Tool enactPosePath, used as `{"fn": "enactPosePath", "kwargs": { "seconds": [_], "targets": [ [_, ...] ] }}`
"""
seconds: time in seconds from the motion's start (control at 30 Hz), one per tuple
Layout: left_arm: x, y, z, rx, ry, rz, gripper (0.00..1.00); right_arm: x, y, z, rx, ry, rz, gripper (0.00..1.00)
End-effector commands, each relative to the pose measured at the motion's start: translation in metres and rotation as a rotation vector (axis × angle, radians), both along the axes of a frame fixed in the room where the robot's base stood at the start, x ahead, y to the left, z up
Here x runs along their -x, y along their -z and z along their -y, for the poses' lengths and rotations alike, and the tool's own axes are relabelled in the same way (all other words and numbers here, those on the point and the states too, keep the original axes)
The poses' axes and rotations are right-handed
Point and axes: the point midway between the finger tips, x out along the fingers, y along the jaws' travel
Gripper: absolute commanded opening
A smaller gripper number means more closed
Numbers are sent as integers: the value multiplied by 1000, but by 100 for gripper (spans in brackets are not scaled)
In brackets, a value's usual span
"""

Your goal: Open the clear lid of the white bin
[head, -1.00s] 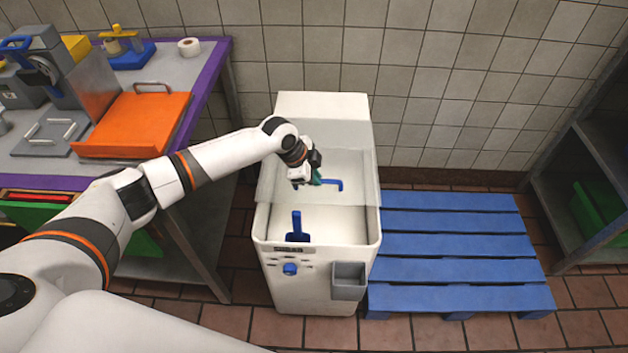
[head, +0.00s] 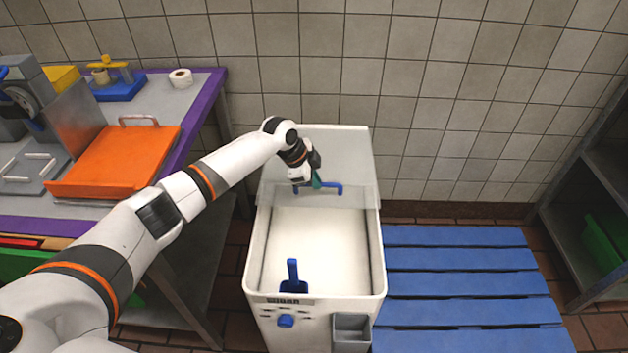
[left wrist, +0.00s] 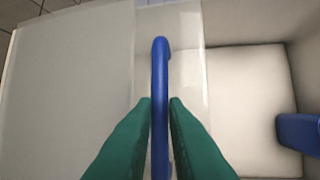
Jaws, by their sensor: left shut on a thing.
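The white bin (head: 262,262) stands at the middle, its front part open from above. The clear lid (head: 352,165) covers the rear part; I cannot tell whether it is tilted or lies flat. Its blue handle (head: 338,189) is near the lid's front edge. My left gripper (head: 315,182) is shut on the handle. In the left wrist view the green fingers (left wrist: 160,115) are on either side of the blue bar (left wrist: 160,65). My right gripper is not in view.
A blue scoop (head: 292,278) is inside the bin near the front. A grey box (head: 351,327) hangs on its front. A blue pallet (head: 460,285) lies to the right. A table (head: 200,95) with an orange board (head: 115,160) is at the left. A tiled wall stands close behind.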

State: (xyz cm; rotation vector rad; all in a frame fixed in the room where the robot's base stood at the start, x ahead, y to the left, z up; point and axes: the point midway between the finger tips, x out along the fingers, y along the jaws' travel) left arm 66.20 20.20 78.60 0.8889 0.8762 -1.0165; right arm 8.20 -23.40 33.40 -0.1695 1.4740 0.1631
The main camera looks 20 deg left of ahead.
Motion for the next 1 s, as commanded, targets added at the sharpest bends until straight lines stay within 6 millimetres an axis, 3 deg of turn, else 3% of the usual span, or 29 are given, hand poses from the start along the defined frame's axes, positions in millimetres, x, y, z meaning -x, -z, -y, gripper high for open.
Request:
{"fn": "enactPosePath", "kwargs": {
  "seconds": [0.03, 0.07, 0.17, 0.57, 1.0],
  "targets": [
    [0, 0, 0, -1, 0, -1, 0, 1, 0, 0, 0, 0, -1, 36],
    [0, 0, 0, -1, 0, -1, 17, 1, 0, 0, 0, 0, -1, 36],
    [0, 0, 0, -1, 0, 0, 34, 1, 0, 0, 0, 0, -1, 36],
    [2, -8, -3, 1, -1, 2, 34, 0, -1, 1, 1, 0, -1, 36],
    [26, -85, -31, -3, 0, 2, 34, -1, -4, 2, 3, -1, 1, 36]
  ]
}}
